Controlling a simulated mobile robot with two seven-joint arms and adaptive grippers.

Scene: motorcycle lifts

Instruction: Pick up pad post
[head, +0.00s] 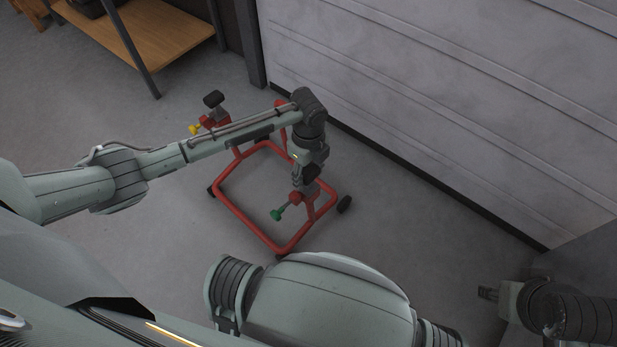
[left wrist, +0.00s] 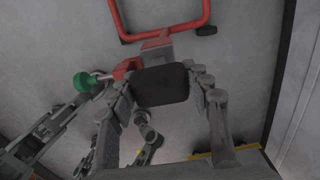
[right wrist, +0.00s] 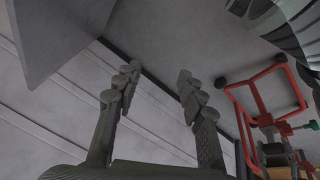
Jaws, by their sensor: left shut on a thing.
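The red stand (head: 238,222) sits on the floor and carries two pad posts. The near pad post, with a green knob (head: 277,214) and a dark rectangular pad (left wrist: 161,86), is at its right side. My left gripper (head: 305,172) reaches down from above, shut on this pad post, with a finger on either side of the pad. The post still meets the stand's frame; whether it is lifted at all I cannot tell. The other pad post (head: 214,114), with a yellow knob, is at the stand's far left. My right gripper (right wrist: 158,78) is open and empty, away from the stand.
A grey ribbed wall (head: 450,100) runs behind the stand on the right. A wooden shelf (head: 150,35) on dark legs stands at the upper left. A grey panel (head: 575,260) is at the right near my right arm. Floor left of the stand is clear.

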